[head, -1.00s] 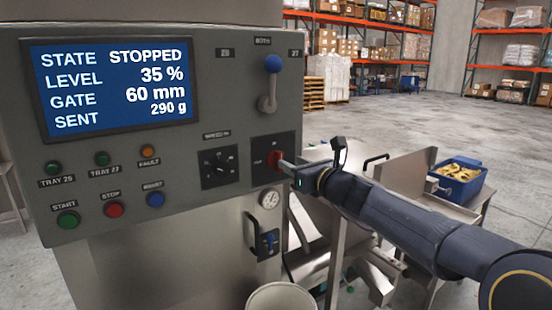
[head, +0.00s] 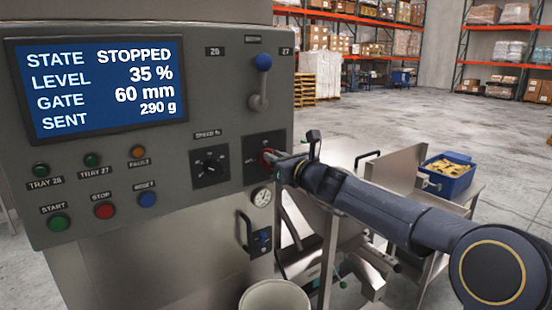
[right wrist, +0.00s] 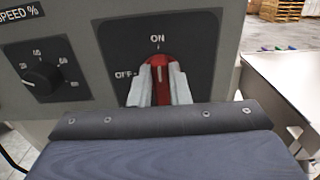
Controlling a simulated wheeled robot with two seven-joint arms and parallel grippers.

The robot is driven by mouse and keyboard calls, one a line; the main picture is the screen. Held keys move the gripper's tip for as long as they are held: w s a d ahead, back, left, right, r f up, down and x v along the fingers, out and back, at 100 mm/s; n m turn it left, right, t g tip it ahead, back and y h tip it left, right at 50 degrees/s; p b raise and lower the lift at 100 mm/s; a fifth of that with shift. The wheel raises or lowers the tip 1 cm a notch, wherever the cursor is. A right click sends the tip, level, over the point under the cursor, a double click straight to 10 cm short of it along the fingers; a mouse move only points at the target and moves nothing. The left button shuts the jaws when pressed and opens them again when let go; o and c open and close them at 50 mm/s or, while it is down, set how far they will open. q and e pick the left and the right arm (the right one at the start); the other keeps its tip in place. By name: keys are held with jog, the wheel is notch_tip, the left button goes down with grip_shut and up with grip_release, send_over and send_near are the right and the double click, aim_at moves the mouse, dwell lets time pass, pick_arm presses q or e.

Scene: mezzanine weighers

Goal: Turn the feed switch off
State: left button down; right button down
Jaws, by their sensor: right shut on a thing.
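The feed switch is a red rotary knob on a black plate, low on the right of the grey control panel. It shows between my fingers in the right wrist view (right wrist: 161,72), with ON marked above it and OFF to its left. Its white pointer line stands upright, toward ON. My right gripper (right wrist: 160,88) is shut on the knob, one finger on each side; in the head view the gripper (head: 277,163) reaches the panel from the right and hides part of the knob. My left gripper is not in view.
The panel's screen (head: 98,86) reads STATE STOPPED. A speed dial (head: 209,167) sits left of the switch, and a blue-knobbed lever (head: 262,80) above it. A white bucket (head: 274,297) stands below. A blue crate (head: 447,184) is on the right.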

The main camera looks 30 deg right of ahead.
jog(key=shift+a+f+n+b, duration=0.25)
jog(key=shift+n+b, duration=1.55)
jog(key=shift+n, duration=1.2)
jog(key=shift+a+f+n+b, duration=0.25)
jog(key=shift+n+b, duration=1.55)
jog(key=shift+n, duration=1.2)
jog(key=shift+a+f+n+b, duration=0.25)
jog(key=shift+n+b, duration=1.55)
jog(key=shift+n, duration=1.2)
jog(key=c, duration=1.4)
grip_release()
jog(key=shift+o, duration=0.2)
jog(key=shift+s, duration=0.1)
